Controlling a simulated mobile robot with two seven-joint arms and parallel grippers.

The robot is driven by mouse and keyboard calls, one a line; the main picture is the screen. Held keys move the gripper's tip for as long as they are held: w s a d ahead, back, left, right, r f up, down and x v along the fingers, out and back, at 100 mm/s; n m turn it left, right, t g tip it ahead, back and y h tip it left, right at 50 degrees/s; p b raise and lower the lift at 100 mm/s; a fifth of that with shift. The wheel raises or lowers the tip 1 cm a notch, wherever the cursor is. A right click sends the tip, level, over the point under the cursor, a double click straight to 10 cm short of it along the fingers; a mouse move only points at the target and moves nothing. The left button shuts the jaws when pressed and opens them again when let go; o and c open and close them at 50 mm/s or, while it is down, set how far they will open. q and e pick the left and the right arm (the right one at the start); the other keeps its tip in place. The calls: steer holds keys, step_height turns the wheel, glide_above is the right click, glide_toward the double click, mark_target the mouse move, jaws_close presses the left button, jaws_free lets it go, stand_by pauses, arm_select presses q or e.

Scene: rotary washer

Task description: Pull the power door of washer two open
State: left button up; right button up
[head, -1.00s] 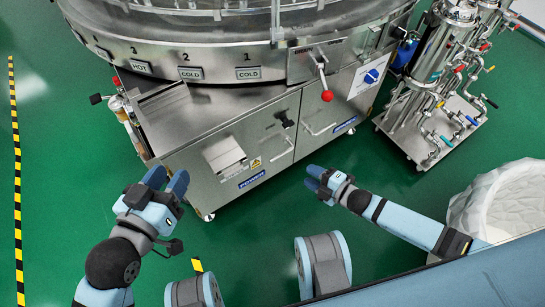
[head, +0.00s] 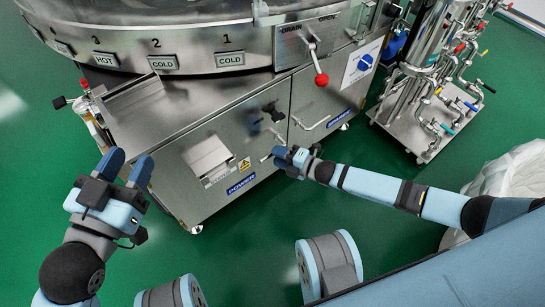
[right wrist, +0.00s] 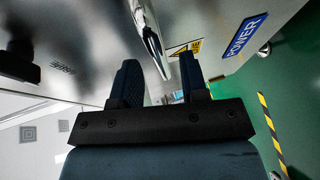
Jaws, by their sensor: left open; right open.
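The washer's steel power door (head: 225,130), with a blue POWER label (head: 241,184), is closed on the front left of the cabinet. It also shows in the right wrist view, with the POWER label (right wrist: 245,35) at upper right. My right gripper (head: 279,156) is open at the door's right edge. In the right wrist view, a bar handle (right wrist: 150,38) lies ahead, its lower end reaching between the open fingers (right wrist: 160,85); I cannot tell whether they touch it. In the head view the gripper partly hides the handle. My left gripper (head: 126,168) is open and empty, left of the cabinet front.
A second door with its own handle (head: 311,124) is to the right. A red-knobbed lever (head: 321,79) and a black latch (head: 272,111) stick out from the washer. Green floor is free at left.

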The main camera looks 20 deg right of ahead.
steer(key=shift+b+x, duration=0.35)
steer(key=shift+x, duration=1)
jaws_close()
